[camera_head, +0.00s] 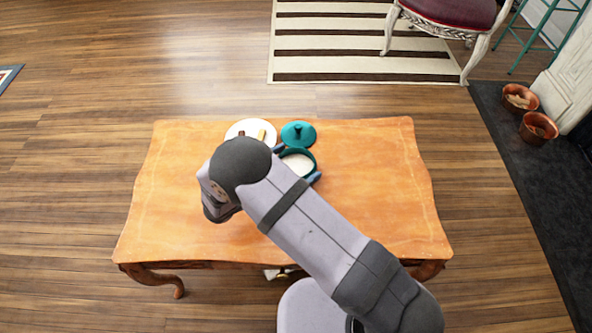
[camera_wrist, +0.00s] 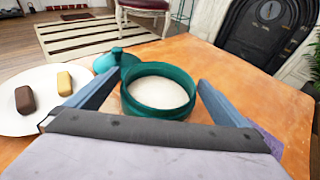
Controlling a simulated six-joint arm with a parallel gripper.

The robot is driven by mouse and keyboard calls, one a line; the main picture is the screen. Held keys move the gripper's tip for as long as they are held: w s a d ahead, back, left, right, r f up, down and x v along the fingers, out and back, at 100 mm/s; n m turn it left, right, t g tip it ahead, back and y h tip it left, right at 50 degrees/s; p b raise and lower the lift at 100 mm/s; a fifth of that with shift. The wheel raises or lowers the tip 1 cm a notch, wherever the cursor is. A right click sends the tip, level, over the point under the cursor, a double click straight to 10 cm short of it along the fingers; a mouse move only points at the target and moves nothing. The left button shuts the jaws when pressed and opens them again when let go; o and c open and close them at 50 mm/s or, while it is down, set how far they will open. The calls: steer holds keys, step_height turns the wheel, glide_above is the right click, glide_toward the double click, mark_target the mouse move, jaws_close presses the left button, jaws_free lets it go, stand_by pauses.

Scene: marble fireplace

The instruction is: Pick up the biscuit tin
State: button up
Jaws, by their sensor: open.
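The biscuit tin (camera_head: 299,163) is a round teal tin, open at the top, with a pale inside. It stands upright on the orange wooden table. In the wrist view the tin (camera_wrist: 158,108) sits ahead of and between the two blue-grey fingers of my gripper (camera_wrist: 160,79). My gripper is open, with one finger on each side of the tin; I cannot tell whether either touches it. A teal lid with a knob (camera_head: 298,133) lies just behind the tin; it also shows in the wrist view (camera_wrist: 113,58). My arm hides part of the table.
A white plate (camera_head: 238,128) with a brown and a yellow biscuit lies left of the lid, close to the tin. The table (camera_head: 370,180) is clear to the right. A striped rug (camera_head: 350,52) and a chair (camera_head: 450,15) are beyond it.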

mark_target(308, 156)
steer(key=shift+b+x, duration=0.35)
steer(key=shift+x, duration=2.15)
steer(key=shift+f, duration=0.15)
steer(key=c, duration=1.2)
